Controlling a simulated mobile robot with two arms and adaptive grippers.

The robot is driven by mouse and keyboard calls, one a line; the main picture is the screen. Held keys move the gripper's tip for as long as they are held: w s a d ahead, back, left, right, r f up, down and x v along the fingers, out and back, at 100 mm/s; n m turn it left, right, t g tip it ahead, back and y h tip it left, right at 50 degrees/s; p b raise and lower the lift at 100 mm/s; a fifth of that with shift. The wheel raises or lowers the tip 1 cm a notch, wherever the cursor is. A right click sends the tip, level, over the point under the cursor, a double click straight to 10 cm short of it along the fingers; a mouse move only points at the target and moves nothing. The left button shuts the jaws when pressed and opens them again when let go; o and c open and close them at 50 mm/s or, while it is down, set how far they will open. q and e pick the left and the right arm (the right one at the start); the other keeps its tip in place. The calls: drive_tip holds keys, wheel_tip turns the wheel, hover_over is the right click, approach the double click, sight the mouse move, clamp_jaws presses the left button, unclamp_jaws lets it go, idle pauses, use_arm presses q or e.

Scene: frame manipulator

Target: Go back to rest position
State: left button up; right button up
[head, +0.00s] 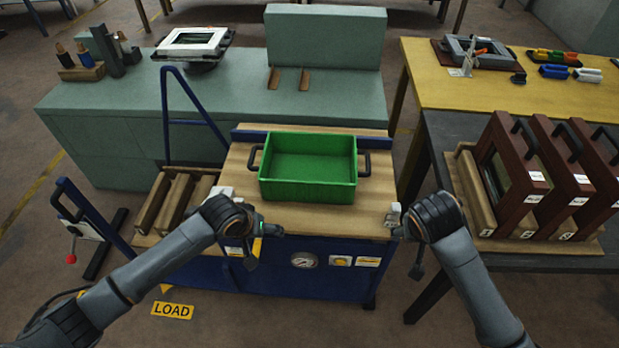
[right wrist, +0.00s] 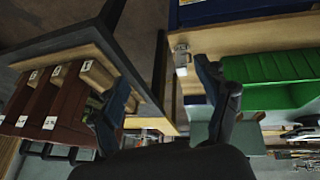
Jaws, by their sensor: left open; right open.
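My left gripper (head: 262,244) is open and empty at the front left edge of the wooden-topped workbench (head: 230,180). My right gripper (head: 406,250) is near the front right corner of that bench, and its jaw is partly hidden by the wrist in the head view. In the right wrist view the right gripper (right wrist: 165,88) shows two dark fingers spread apart with nothing held between them. A green tray (head: 307,190) with black side handles sits empty on the bench between and beyond the grippers, apart from both.
Dark red frames (head: 515,196) stand in a wooden rack on the dark table at right. Wooden bars (head: 175,200) lie at the bench's left. A teal counter (head: 110,120) and a yellow table (head: 440,80) stand behind. A gauge (head: 304,260) is on the blue bench front.

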drive_tip(key=shift+v, duration=0.85)
drive_tip(key=shift+w, duration=0.1)
